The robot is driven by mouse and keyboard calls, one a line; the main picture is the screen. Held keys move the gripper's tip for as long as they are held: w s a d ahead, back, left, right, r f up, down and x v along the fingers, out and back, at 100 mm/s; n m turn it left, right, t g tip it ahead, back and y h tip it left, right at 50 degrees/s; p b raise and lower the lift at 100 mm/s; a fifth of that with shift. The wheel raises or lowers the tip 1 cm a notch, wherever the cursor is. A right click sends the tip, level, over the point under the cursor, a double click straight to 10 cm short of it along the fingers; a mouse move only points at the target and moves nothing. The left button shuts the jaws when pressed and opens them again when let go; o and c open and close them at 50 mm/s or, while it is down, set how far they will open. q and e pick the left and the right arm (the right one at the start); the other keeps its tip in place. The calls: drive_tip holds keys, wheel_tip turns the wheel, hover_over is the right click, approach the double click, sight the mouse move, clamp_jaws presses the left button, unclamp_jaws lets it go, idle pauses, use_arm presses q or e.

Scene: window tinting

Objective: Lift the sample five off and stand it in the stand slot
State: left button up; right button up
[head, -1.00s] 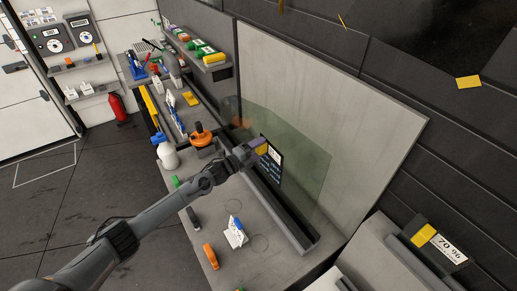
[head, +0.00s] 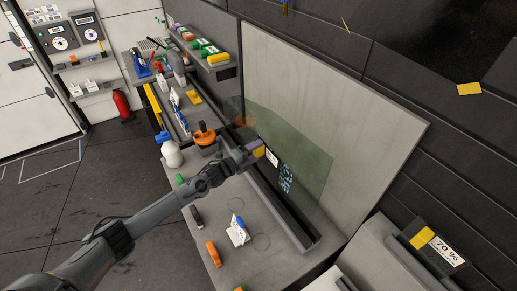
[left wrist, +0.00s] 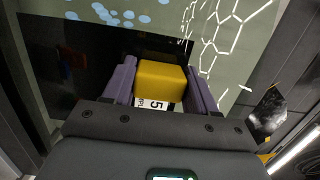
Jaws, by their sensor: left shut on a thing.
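My left gripper (head: 257,150) is shut on the yellow grip block of sample five (head: 259,152), at the tinted glass pane (head: 305,150). In the left wrist view the purple fingers clasp the yellow block (left wrist: 160,82), with a label reading 5 % just below it. The dark sheet of the sample (left wrist: 65,65) spreads beyond the fingers, with blue dots and a white hexagon pattern around it. Whether the sheet touches the glass, I cannot tell. A dark 70 % sample with a yellow grip (head: 424,237) stands at the lower right. My right gripper is not in view.
The glass stands in a dark rail along the grey bench (head: 275,265). A blue and white item (head: 238,231), an orange item (head: 214,253) and a white spray bottle (head: 171,153) stand along the bench. A shelf (head: 215,67) with green and yellow items is behind.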

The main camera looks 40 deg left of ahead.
use_arm(q)
drive_tip(key=s+a+p, duration=0.2)
drive_tip(key=s+p, duration=0.2)
drive_tip(key=s, duration=0.2)
drive_tip(key=shift+r, duration=0.35)
idle(0.7)
drive_tip(key=shift+a, duration=0.1)
idle(0.4)
